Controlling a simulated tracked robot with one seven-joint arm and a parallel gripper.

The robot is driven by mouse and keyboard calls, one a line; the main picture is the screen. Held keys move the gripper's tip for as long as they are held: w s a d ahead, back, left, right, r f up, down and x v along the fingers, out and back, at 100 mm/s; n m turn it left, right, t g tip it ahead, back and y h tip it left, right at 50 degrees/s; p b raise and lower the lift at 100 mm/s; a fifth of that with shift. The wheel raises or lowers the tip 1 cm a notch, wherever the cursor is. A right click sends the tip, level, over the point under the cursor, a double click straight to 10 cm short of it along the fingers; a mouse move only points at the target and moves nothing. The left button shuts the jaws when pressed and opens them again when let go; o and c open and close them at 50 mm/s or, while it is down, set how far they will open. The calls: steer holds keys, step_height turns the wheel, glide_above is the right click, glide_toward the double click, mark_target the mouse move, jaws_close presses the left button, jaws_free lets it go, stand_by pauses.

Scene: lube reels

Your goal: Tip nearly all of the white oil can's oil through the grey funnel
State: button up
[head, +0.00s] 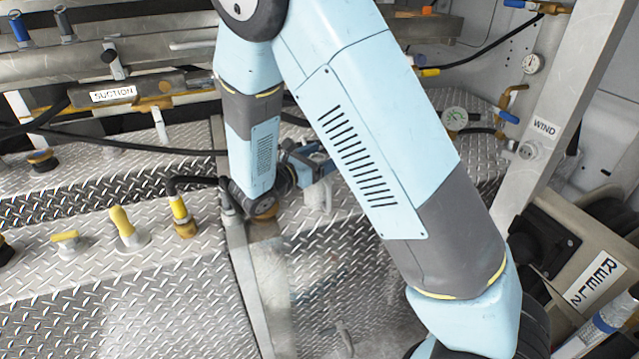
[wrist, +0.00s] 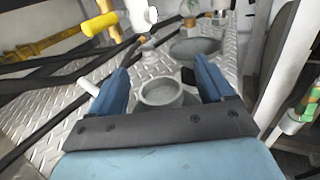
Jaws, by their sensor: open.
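My gripper (wrist: 164,70) is open, with one blue finger on each side of a round, pale grey, open-topped vessel (wrist: 162,93), which looks like the white oil can. A pale stick-like part, perhaps its spout, shows left of the left finger. In the head view my gripper (head: 312,165) is partly behind my arm, and the pale can (head: 318,196) shows just below it on the tread-plate deck. A wide grey bowl shape (wrist: 196,49), likely the grey funnel, stands beyond the fingers in the wrist view. I cannot make out the funnel in the head view.
Yellow-handled valves (head: 124,226) stand on the tread-plate deck at left, with a black hose (head: 195,180) beside them. Pipes and a SUCTION label (head: 114,94) run behind. A metal post marked WIND (head: 541,127) and a REEL 2 panel (head: 594,282) stand at right.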

steer(key=shift+w+d, duration=0.15)
jaws_close()
stand_by(0.7)
